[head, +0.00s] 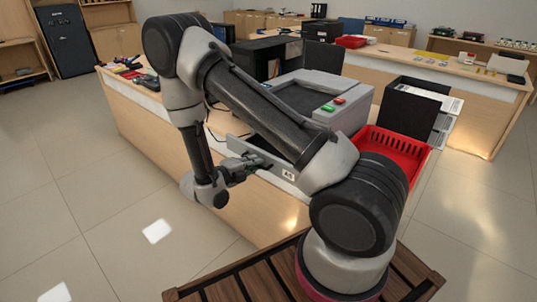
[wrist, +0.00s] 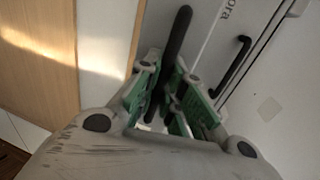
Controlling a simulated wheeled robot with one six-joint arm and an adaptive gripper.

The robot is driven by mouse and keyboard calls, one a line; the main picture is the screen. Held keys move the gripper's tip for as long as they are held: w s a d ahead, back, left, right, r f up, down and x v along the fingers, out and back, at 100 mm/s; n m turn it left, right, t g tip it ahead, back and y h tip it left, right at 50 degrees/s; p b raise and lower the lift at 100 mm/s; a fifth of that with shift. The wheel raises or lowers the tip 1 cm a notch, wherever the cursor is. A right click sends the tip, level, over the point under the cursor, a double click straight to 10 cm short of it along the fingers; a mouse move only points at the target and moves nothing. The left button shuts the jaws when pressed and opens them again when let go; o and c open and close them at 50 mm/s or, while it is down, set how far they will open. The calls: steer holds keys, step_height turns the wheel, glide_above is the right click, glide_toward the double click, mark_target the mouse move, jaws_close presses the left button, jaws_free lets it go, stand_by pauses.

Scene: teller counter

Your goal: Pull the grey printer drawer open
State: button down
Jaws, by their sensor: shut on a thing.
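The grey printer (head: 311,82) stands on the counter, with a green and a red button on its top right. Its grey drawer front (head: 233,143) shows low on the side facing me, partly behind my arm. How far it stands out from the printer body is hidden. My gripper (head: 250,164) is at this front. In the wrist view, its green-padded fingers (wrist: 173,106) are shut on a long black bar handle (wrist: 180,30), which runs up between them. A second black handle (wrist: 233,66) is to the right, apart from the fingers.
The wooden counter (head: 140,110) runs under the printer. A red basket (head: 392,150) and a black file holder (head: 405,105) are right of the printer. Small items lie at the counter's left end. The floor (head: 90,190) at left is clear.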

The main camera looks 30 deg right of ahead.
steer(key=f+v, duration=0.3)
steer(key=v, duration=1.3)
steer(key=shift+s+a+f, duration=0.2)
steer(key=shift+a+f, duration=0.05)
steer(key=shift+a, duration=0.25)
steer(key=c, duration=1.8)
jaws_free()
steer(key=v, duration=1.2)
steer(key=shift+w, duration=0.1)
